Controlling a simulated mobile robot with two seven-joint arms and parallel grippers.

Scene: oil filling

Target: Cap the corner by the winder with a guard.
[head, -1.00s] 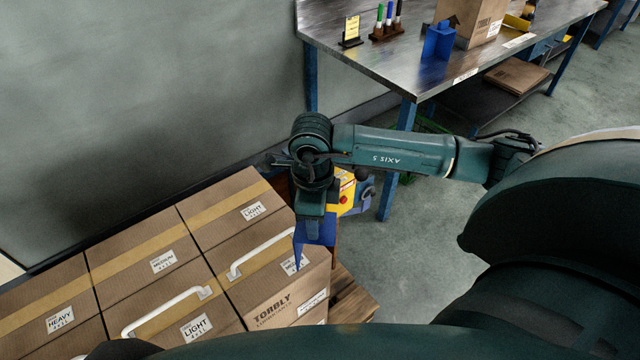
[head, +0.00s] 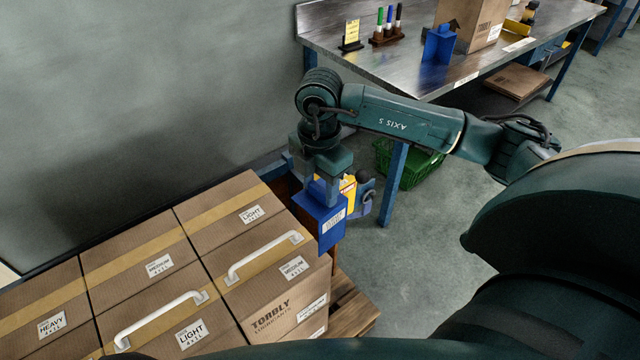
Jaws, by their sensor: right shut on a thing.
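My right gripper (head: 326,188) points down and is shut on a blue corner guard (head: 318,222) with a white label. The guard hangs beside the right edge of the carton stack (head: 262,286), in front of the yellow-and-blue unit that looks like the winder (head: 349,190). The guard's label side faces me. I cannot tell whether the guard touches the cartons. The near right corner of the stack is bare. The gripper's fingertips are partly hidden by the guard. My left gripper is not in view.
A steel bench (head: 390,72) with blue legs stands at the back, holding another blue guard-like piece (head: 438,44), markers (head: 388,22) and a carton (head: 468,22). A green crate (head: 412,166) is under it. White handles (head: 264,256) stick up from the cartons. Floor at right is clear.

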